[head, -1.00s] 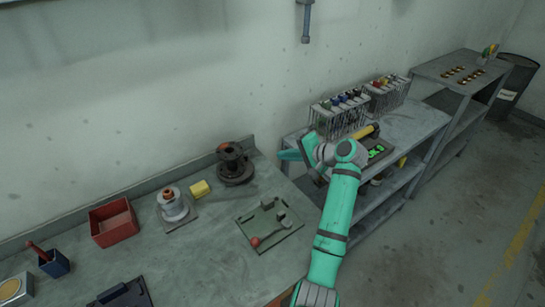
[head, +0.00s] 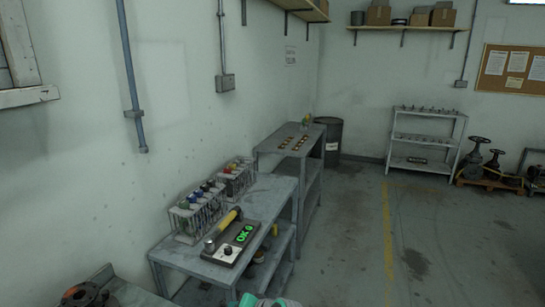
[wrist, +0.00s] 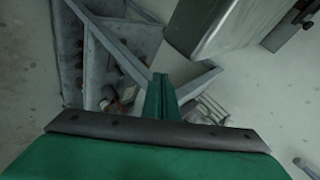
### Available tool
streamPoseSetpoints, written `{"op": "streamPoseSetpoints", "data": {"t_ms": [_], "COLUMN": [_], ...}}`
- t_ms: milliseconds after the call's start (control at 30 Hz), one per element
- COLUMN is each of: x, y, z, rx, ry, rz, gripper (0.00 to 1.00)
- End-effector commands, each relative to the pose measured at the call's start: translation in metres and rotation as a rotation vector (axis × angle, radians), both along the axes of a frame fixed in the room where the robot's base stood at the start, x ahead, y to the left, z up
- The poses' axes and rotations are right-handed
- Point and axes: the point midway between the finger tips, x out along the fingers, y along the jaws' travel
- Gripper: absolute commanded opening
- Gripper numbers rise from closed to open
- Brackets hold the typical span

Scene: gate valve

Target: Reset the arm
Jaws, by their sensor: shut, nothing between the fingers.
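My green arm (head: 262,302) shows only as a small piece at the bottom edge of the head view. My gripper (wrist: 161,92) is in the wrist view, its two green fingers together with nothing between them. It points toward grey metal furniture and touches nothing that I can make out. The rest of the arm is hidden below the head view.
Behind are a shelf table (head: 268,149) and a dark bin (head: 331,136). A dark flanged part (head: 88,295) sits lower left.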

Motion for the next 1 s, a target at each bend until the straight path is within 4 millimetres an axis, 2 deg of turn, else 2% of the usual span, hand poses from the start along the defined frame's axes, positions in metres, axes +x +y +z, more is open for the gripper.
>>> {"op": "streamPoseSetpoints", "data": {"t_ms": [33,100,200,367,600,800,1000], "x": [-0.009,-0.020,-0.039,-0.077,-0.149,-0.212,-0.280], "y": [-0.021,-0.048,-0.074,-0.074,-0.080,-0.089,-0.099], "z": [-0.020,-0.042,-0.070,-0.105,-0.144,-0.159,-0.156], "rx": [-0.035,-0.095,-0.166,-0.207,-0.278,-0.348,-0.426], "ry": [-0.021,-0.060,-0.105,-0.141,-0.200,-0.257,-0.326], "rz": [-0.027,-0.058,-0.096,-0.155,-0.250,-0.313,-0.359], "gripper": [0.00,0.00,0.00,0.00,0.00,0.00,0.00]}}
